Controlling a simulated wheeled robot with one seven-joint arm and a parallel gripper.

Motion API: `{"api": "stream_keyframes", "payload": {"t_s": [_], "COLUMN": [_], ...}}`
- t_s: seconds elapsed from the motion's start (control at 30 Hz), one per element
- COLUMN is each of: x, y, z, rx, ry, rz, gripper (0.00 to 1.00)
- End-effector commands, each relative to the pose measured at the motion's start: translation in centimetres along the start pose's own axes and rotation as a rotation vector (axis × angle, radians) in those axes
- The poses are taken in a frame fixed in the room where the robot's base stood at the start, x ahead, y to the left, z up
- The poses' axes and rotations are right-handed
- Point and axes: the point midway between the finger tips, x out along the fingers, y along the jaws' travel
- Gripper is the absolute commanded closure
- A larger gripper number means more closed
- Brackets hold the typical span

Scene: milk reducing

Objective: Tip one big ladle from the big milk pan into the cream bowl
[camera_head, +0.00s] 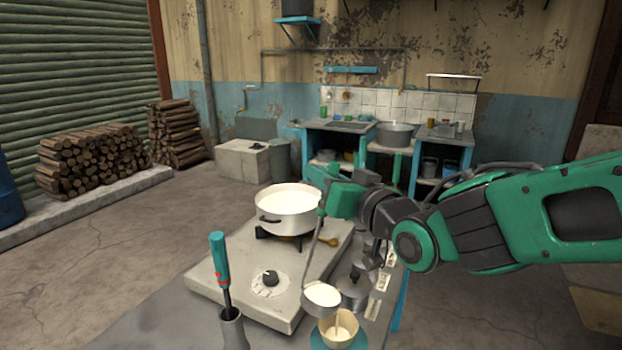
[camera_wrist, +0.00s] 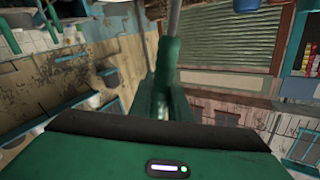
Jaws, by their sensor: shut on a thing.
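The big white milk pan (camera_head: 287,222) stands on the stove, with white milk (camera_head: 290,196) showing inside. My gripper (camera_head: 323,198) is just right of the pan and shut on the ladle's thin handle (camera_head: 312,245), which hangs down from it. The ladle's bowl (camera_head: 322,298) holds white milk and hangs tilted at the upper left of the cream bowl (camera_head: 340,338). A thin pale streak in the cream bowl looks like milk running in. The fingertips are partly hidden.
The stove (camera_head: 240,285) has a knob in front. A red-and-teal-handled tool (camera_head: 219,262) stands in a grey holder at left. A dark-knobbed metal pot (camera_head: 354,290) stands close behind the cream bowl. A wooden spoon (camera_head: 329,241) lies by the pan.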

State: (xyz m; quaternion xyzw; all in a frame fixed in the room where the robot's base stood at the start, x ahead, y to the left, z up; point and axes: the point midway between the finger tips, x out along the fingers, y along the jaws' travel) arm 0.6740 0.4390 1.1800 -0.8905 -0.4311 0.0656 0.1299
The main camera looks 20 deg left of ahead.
Motion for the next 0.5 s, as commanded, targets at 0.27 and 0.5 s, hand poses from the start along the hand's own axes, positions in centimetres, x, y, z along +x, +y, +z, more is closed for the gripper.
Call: {"api": "stream_keyframes", "payload": {"t_s": [0.27, 0.5], "x": [0.0, 0.0], "y": [2.3, 4.2], "z": [-0.5, -0.6], "rx": [0.100, 0.184], "ry": [0.001, 0.000], "rz": [0.001, 0.000], "gripper": [1.00, 1.00]}}
